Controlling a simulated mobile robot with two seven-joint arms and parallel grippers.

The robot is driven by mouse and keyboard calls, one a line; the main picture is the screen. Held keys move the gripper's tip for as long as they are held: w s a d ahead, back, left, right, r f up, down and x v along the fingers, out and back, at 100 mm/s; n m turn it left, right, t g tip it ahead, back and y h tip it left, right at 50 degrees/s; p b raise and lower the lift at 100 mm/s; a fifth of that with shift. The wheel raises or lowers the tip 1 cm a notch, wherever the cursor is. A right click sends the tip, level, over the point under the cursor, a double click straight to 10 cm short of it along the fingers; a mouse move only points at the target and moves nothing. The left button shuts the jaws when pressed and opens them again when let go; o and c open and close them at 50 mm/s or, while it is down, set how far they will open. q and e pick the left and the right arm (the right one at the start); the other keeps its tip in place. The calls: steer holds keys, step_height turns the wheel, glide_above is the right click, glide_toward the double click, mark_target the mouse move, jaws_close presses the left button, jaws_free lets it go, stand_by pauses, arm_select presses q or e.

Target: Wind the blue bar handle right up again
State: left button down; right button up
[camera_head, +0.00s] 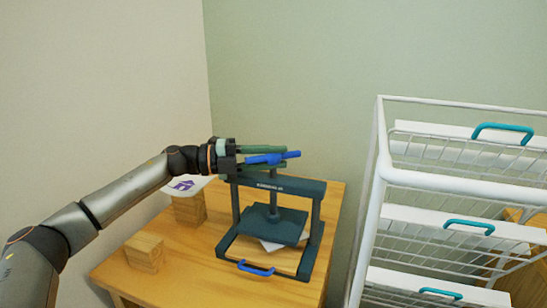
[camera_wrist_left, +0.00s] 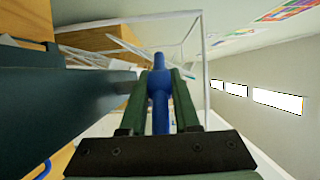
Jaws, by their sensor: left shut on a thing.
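The teal screw press (camera_head: 300,186) stands on a wooden table, with its screw column running down to a flat pressing plate (camera_head: 285,226). The plate is low, just above or on a white sheet (camera_head: 268,245); I cannot tell if they touch. The blue bar handle (camera_head: 293,154) lies across the top of the press. My left gripper (camera_head: 280,157) comes in from the left and is shut on the bar handle. In the left wrist view the blue bar (camera_wrist_left: 160,85) runs lengthwise between the two green fingers. My right gripper is not in view.
Two wooden blocks (camera_head: 144,252) (camera_head: 190,209) stand on the table (camera_head: 205,262) left of the press, one under a card with a purple print (camera_head: 186,184). A blue pull (camera_head: 256,269) sits at the press's front. A white wire rack (camera_head: 372,215) stands right.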

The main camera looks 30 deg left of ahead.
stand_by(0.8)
arm_select(q)
steer(key=c, duration=0.6)
jaws_free()
steer(key=shift+c, duration=0.2)
steer(key=b+v, duration=0.2)
steer(key=v, duration=1)
steer(key=shift+s+a, duration=0.15)
steer(key=shift+s, duration=0.05)
